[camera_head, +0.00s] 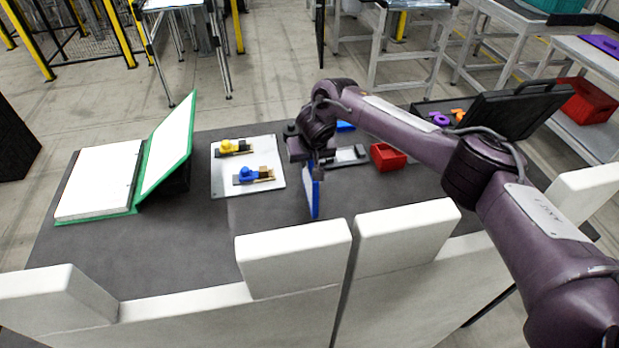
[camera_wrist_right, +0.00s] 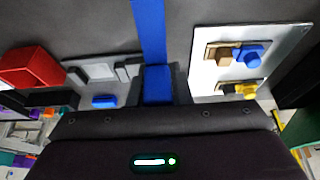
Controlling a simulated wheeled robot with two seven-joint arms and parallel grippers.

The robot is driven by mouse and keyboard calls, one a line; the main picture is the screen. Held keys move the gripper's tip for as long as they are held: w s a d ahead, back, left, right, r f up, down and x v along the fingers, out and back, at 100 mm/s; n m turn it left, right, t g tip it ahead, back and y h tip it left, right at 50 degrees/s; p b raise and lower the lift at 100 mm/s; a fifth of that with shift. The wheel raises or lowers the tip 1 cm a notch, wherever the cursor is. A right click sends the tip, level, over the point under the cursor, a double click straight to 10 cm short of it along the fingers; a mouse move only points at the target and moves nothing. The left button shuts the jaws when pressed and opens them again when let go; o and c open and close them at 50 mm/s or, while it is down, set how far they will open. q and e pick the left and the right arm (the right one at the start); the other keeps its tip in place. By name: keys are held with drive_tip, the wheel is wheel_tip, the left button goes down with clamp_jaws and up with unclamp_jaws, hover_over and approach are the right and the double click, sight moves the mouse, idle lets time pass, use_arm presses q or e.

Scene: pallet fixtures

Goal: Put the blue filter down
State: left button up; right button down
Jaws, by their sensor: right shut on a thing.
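The blue filter (camera_head: 312,196) is a thin panel with a blue frame and a pale face. In the head view it hangs upright, edge on, below my right gripper (camera_head: 311,164), which is shut on its upper part. In the right wrist view the filter (camera_wrist_right: 149,28) shows as a blue strip running up from between the fingers (camera_wrist_right: 158,84). I cannot tell whether its lower edge touches the dark table (camera_head: 190,250). My left gripper is not in view.
Left of the filter lies a white plate (camera_head: 222,182) with yellow and blue fittings, then an open green binder (camera_head: 188,120). To the right are a grey fixture (camera_head: 346,156), a red bin (camera_head: 387,157) and an open black case (camera_head: 510,108). The table front-left is clear.

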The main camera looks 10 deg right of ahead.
drive_tip(key=shift+r, duration=0.1)
wheel_tip(320, 180, up, 7)
drive_tip(key=shift+w+r+b, duration=0.1)
drive_tip(key=shift+r+b, duration=0.05)
drive_tip(key=shift+b, duration=1.05)
wheel_tip(320, 180, up, 12)
drive_tip(key=p, duration=0.3)
drive_tip(key=s+d+f+b, duration=0.2)
drive_tip(key=s+b, duration=0.3)
drive_tip(key=s, duration=0.2)
drive_tip(key=s+d+f+b, duration=0.2)
drive_tip(key=s+d+b, duration=0.1)
drive_tip(key=s+b, duration=0.2)
drive_tip(key=s, duration=0.2)
drive_tip(key=shift+s+d+f, duration=0.15)
drive_tip(key=shift+s+d, duration=0.1)
drive_tip(key=shift+s, duration=0.05)
